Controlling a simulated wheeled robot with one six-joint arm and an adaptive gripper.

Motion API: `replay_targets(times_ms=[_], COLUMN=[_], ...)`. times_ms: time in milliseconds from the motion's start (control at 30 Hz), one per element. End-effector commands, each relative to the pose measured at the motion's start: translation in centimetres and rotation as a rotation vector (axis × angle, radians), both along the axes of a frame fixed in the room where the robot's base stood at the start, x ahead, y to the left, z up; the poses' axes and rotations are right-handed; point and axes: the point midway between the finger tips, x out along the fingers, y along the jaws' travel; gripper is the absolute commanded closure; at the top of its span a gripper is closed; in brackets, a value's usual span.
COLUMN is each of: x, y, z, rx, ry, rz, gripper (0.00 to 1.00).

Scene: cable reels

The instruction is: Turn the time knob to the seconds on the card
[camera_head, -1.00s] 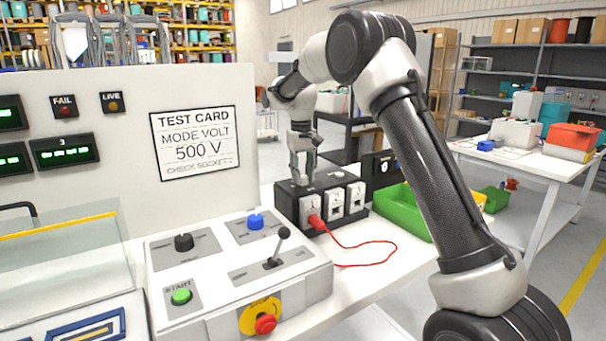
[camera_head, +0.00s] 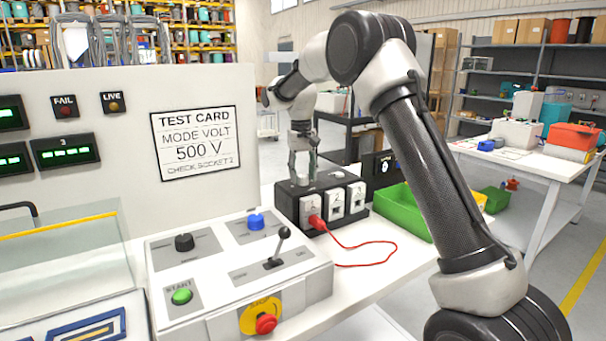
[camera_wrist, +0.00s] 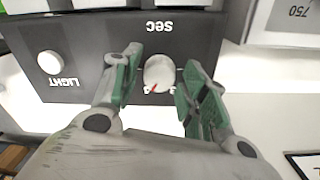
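The time knob (camera_wrist: 159,72) is a round white knob with a red pointer mark, under the upside-down label SEC on the black box (camera_head: 290,209). Its red mark points toward the lower left of the wrist view; the small digits there are hard to read. My gripper (camera_wrist: 160,82) is open, with one green-padded finger on each side of the knob and visible gaps.
A white LIGHT button (camera_wrist: 50,62) is beside the knob. A red cable (camera_head: 370,265) is plugged into the box's first front socket. The control panel (camera_head: 215,270) with knobs, lever and stop button stands in front. A green bin (camera_head: 403,212) is right of the box.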

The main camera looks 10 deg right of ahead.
Motion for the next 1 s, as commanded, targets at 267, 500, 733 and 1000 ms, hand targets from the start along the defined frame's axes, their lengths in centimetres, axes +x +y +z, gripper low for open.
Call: replay_targets(times_ms=[267,500,733,1000], x=[-0.1,0.0,0.0,0.0], y=[0.0,0.1,0.3,0.4], z=[-0.1,2.1,7.3,11.3], rx=[0.0,0.001,0.001,0.0], ry=[0.003,0.0,-0.002,0.002], rz=[0.0,0.0,0.0,0.001], gripper=[0.48,0.48,0.48,0.48])
